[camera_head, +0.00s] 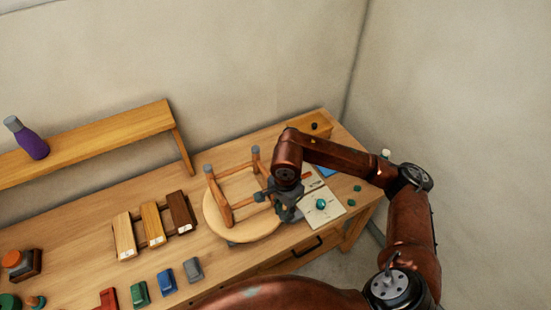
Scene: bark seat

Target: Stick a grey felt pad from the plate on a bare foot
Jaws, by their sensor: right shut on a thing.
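A round wooden stool (253,229) lies upside down on the bench with its legs up. Grey caps show on two back leg ends, at the left foot (208,168) and the far foot (255,150). My right gripper (273,196) points down over the stool's right side, close to a grey tip (259,196). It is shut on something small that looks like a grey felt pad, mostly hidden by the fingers. A pale square plate (328,216) lies right of the gripper with a teal round thing (320,204) on it. My left gripper is out of view.
Three wooden blocks (153,223) lie left of the stool. A raised shelf (90,142) with a purple bottle (32,143) stands at the back left. Small green pieces (351,202) lie right of the plate.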

